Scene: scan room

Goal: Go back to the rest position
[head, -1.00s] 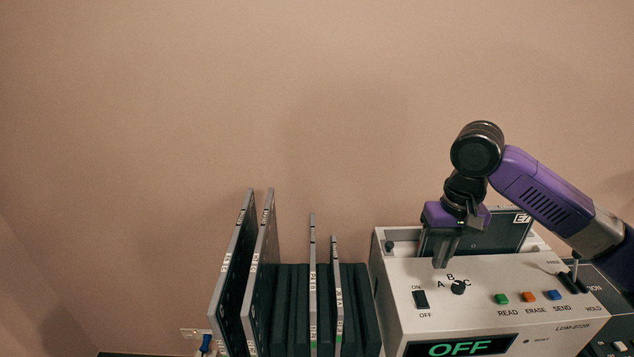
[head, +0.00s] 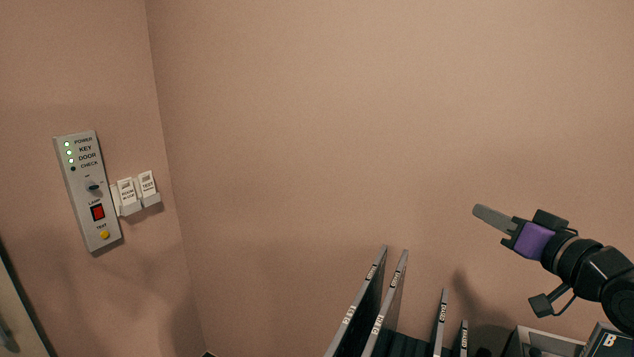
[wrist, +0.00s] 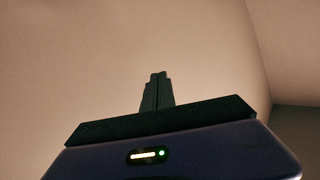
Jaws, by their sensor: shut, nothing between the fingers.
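My gripper (head: 480,211) is at the right of the head view, held up in the air with its fingers pointing left. Its fingers are together with nothing between them. In the wrist view the shut fingers (wrist: 157,90) stand out against a bare wall. The gripper touches nothing that I can see. Most of my arm beyond the wrist is outside the picture.
Upright labelled plates (head: 358,308) stand in a dark rack below and left of my gripper. Part of a grey device (head: 540,342) shows at the bottom right. A wall panel (head: 88,190) with lit green lamps and two labelled holders (head: 128,196) is at the left. The wall between is bare.

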